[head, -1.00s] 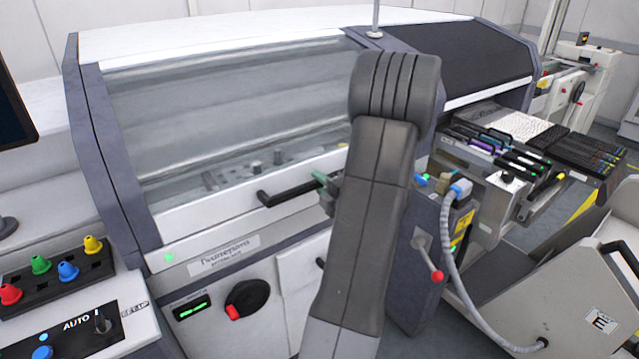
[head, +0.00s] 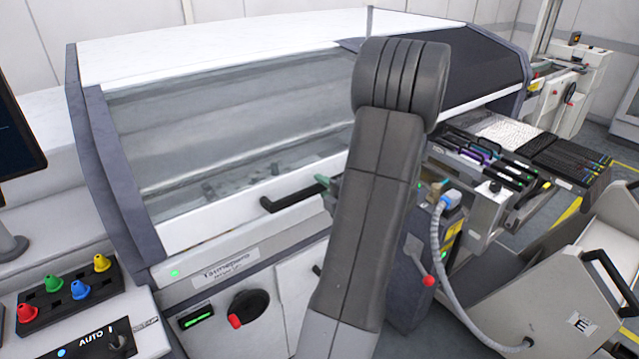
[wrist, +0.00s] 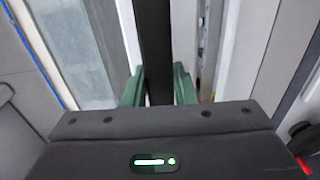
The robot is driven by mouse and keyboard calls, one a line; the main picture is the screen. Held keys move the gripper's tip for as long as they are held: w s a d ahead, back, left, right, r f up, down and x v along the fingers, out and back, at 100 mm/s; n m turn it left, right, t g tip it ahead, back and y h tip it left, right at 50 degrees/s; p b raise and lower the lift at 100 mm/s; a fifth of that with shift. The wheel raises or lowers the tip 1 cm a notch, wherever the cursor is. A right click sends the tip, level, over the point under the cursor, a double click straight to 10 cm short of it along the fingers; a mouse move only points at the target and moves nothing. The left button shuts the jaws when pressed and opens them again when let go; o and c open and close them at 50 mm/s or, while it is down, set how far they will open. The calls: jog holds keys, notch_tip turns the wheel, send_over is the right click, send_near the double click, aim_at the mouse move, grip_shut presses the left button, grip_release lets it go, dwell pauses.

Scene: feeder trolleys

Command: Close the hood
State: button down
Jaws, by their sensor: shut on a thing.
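The hood (head: 235,218) is a white-framed cover with a clear window (head: 225,120) on the front of the machine. It looks down, with its lower bar close above the machine's front panel; whether it is fully seated I cannot tell. Its black bar handle (head: 284,202) runs along that lower bar. My gripper (head: 325,183) is at the right part of the handle, mostly hidden behind my own arm in the head view. In the wrist view, the green fingers of my gripper (wrist: 158,88) are shut on the dark handle (wrist: 153,45), one on each side.
A control box with coloured buttons (head: 78,289) and an AUTO panel (head: 98,335) stand at the lower left, below a monitor (head: 15,140). A feeder trolley (head: 490,190) with a grey hose (head: 438,265) is at the right. A red-tipped lever (head: 428,281) is near my arm.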

jog(key=shift+s+d+r, duration=0.1)
jog(key=shift+d+r, duration=0.05)
jog(key=shift+r, duration=0.45)
jog(key=c, duration=1.2)
grip_release()
jog(key=shift+f, duration=0.1)
jog(key=b+v, duration=0.1)
jog(key=v, duration=1.2)
jog(key=shift+s+d+b, duration=0.2)
jog(key=shift+s+b, duration=0.1)
jog(key=shift+s, duration=0.05)
